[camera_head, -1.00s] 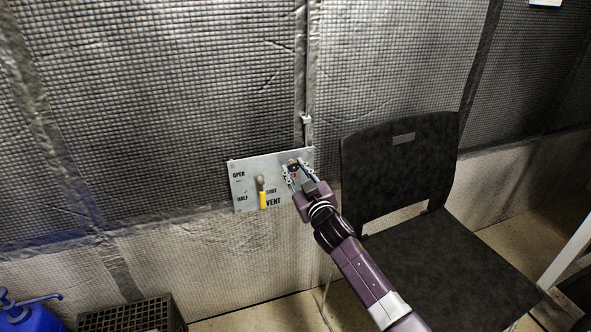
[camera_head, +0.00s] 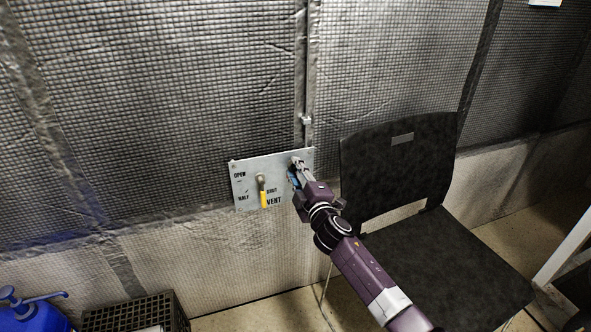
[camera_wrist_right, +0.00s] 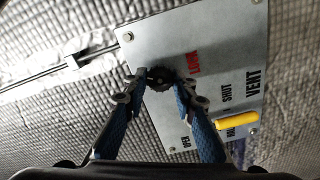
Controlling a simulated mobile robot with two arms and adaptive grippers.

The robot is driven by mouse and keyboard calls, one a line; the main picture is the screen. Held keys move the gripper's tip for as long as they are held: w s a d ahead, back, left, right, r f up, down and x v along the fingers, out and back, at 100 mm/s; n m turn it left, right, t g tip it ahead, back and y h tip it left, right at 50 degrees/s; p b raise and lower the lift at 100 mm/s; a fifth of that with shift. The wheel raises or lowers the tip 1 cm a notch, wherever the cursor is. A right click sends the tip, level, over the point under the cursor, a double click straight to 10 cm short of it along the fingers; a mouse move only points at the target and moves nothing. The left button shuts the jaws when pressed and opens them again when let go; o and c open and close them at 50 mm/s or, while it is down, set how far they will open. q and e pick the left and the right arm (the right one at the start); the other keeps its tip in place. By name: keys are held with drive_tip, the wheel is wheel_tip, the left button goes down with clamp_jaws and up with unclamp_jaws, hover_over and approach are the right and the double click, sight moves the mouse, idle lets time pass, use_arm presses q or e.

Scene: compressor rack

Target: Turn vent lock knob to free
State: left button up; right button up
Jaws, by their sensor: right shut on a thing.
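The grey vent panel (camera_head: 243,200) is on the quilted wall, with OPEN, HALF, SHUT and VENT printed on it. A lever with a yellow handle (camera_head: 264,199) points down toward SHUT; it also shows in the right wrist view (camera_wrist_right: 237,121). The dark round lock knob (camera_wrist_right: 159,76) sits beside the red LOCK lettering in the right wrist view. My right gripper (camera_head: 296,166) is at the panel's right side, its fingertips (camera_wrist_right: 158,80) shut on the knob from both sides. In the head view the gripper hides the knob. My left gripper is not in view.
A black chair (camera_head: 398,165) stands right of the panel, close beside my right arm. A blue container (camera_head: 38,315) and a black crate (camera_head: 135,312) are on the floor at lower left. A thin pipe (camera_head: 306,70) runs down the wall above the panel.

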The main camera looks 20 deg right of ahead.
drive_tip(key=n, duration=0.4)
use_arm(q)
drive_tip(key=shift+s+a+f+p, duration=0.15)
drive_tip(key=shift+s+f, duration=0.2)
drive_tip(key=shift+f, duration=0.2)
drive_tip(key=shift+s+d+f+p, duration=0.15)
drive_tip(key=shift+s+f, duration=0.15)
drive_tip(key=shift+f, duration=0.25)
use_arm(e)
drive_tip(key=shift+f+n, duration=0.1)
drive_tip(key=shift+n, duration=0.9)
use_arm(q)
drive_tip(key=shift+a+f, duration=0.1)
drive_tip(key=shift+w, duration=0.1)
use_arm(e)
drive_tip(key=o, duration=1.2)
drive_tip(key=shift+c, duration=0.2)
drive_tip(key=s, duration=1.2)
drive_tip(key=shift+d, duration=0.2)
